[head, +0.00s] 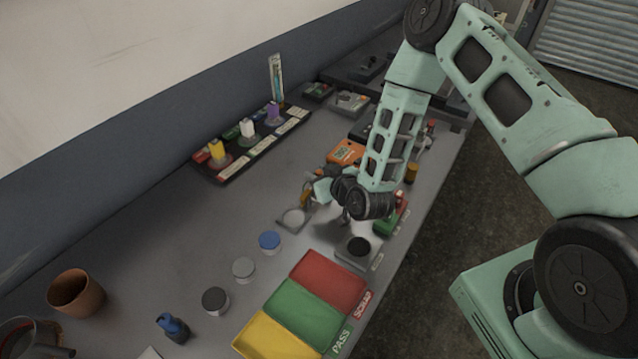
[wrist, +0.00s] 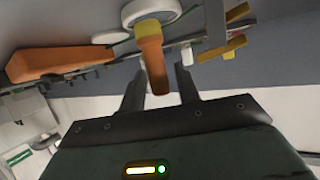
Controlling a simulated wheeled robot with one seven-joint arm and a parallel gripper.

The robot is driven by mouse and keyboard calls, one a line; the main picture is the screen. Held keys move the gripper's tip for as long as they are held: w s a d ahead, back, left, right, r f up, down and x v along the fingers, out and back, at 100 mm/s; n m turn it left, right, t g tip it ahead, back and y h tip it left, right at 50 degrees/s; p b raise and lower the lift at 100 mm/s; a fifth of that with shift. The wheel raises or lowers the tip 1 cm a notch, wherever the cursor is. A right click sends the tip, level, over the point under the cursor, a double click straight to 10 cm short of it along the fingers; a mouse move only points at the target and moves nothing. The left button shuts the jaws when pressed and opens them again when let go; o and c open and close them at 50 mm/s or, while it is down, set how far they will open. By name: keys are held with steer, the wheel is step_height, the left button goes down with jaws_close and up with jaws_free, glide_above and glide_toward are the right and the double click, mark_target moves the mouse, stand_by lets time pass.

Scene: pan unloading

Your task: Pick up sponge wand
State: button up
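What looks like the sponge wand has an orange and yellow handle (head: 305,195) standing up by a round white pad (head: 293,217) on a small grey plate, mid-table in the head view. In the wrist view the handle (wrist: 151,58) points toward me from a white round end (wrist: 152,12). My gripper (head: 318,190) is low over the table, just right of the handle, partly hidden by my arm. In the wrist view my gripper (wrist: 158,72) has its fingers apart, with the handle's end showing between them. I cannot tell whether either finger touches it.
An orange device (head: 346,152) lies behind my gripper. A black rack (head: 235,160) with yellow, white and purple items stands at the back. Red (head: 330,278), green (head: 300,305) and yellow (head: 272,340) trays lie in front. Several small round pots and a brown pot (head: 76,291) are left.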

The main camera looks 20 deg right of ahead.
jaws_close()
steer(key=shift+r, duration=0.15)
